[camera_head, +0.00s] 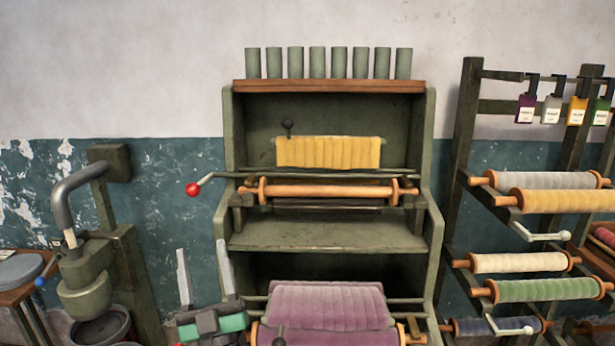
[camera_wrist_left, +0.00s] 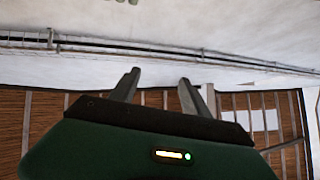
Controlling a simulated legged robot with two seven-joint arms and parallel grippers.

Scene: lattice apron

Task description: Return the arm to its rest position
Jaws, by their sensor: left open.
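My left gripper (camera_head: 204,275) is in the lower left-middle of the head view. Its two grey fingers point up and stand apart, with nothing between them. It is in front of the left side of the green cabinet (camera_head: 229,150), left of the purple cloth roll (camera_head: 327,305). In the left wrist view the two fingers (camera_wrist_left: 155,85) also stand apart and empty, against a pale wall or ceiling and a brown slatted surface. My right gripper is in neither view.
The cabinet holds a yellow cloth (camera_head: 328,153), an orange roller (camera_head: 330,191) and a red-knobbed crank (camera_head: 193,189). A rack of cloth rolls (camera_head: 545,289) stands right. A green machine with a curved pipe (camera_head: 76,200) stands left. The cabinet's middle shelf (camera_head: 330,238) is bare.

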